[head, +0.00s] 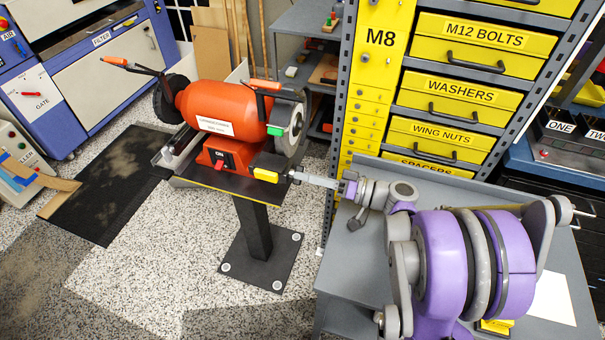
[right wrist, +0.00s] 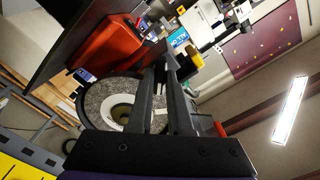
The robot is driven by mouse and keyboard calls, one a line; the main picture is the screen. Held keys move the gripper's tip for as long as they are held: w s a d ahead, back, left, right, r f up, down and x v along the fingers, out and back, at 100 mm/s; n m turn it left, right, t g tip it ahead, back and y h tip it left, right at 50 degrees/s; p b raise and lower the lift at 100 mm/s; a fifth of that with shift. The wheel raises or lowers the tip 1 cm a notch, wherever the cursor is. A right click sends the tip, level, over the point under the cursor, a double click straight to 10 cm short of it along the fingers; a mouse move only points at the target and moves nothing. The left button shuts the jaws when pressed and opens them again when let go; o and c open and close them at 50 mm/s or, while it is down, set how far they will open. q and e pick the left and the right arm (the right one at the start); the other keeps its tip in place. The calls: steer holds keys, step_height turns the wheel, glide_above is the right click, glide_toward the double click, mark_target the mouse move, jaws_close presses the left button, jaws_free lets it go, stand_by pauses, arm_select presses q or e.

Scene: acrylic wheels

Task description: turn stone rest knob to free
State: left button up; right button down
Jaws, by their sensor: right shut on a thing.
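The orange bench grinder (head: 224,112) stands on a black pedestal, with a grey stone wheel (head: 297,121) at its right end. My right gripper (head: 293,176) reaches in from the right, just below and in front of that wheel, beside a black and yellow piece (head: 265,174). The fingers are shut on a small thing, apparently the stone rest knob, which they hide. In the right wrist view the two dark fingers (right wrist: 165,62) lie close together, in front of the stone wheel (right wrist: 98,100). The knob's setting cannot be read. My left gripper is not in view.
A red switch (head: 222,162) is on the grinder's front. A grey bench (head: 350,262) stands at lower right under my arm. Yellow labelled drawers (head: 470,90) rise behind it. A black mat (head: 110,185) lies on the floor at left. Open floor surrounds the pedestal.

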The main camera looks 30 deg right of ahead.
steer(key=n, duration=0.4)
steer(key=shift+n+p, duration=0.3)
steer(key=shift+p, duration=0.1)
steer(key=n, duration=0.4)
steer(key=shift+s+a+p, duration=0.1)
steer(key=shift+a+p, duration=0.05)
steer(key=shift+p, duration=0.15)
steer(key=c, duration=0.7)
jaws_free()
steer(key=shift+f, duration=0.1)
steer(key=shift+s, duration=0.1)
